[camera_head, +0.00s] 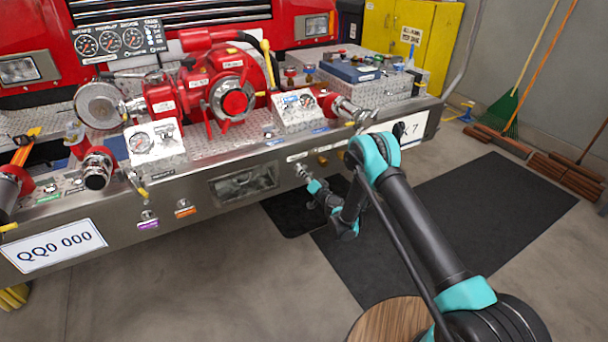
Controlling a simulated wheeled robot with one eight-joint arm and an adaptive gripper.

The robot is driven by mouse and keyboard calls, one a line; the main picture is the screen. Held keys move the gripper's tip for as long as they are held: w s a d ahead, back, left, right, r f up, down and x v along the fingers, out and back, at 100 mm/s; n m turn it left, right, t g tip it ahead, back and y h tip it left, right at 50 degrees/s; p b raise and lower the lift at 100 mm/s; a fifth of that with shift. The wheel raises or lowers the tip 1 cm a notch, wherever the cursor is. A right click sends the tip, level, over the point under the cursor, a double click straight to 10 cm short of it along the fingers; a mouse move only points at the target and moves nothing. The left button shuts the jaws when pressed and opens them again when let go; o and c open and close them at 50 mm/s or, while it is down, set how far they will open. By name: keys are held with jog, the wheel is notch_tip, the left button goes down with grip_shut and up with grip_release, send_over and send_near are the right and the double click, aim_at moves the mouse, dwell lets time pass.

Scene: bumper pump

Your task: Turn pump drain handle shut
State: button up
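My gripper (308,180) is at the lower front face of the silver bumper (120,215), right of the recessed light. It is right at a small metal fitting (301,169) under a white label (297,157). The label is too small to read, so I cannot tell for certain that this is the pump drain handle. My fingers are tiny and partly merge with the fitting; I cannot tell whether they touch it or are closed. Two other small fittings on the bumper face carry a purple tag (148,224) and an orange tag (185,211).
A red pump (215,88) with gauges and hose outlets sits on the bumper deck of a red truck. A yellow cabinet (440,35), brooms and brick stacks (565,170) stand at right. Dark mats (480,215) lie on open floor; a round wooden top (385,320) is in front.

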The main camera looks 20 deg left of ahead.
grip_shut()
jog(key=shift+f+m, duration=0.1)
jog(key=shift+m, duration=4.3)
jog(key=o, duration=0.6)
grip_release()
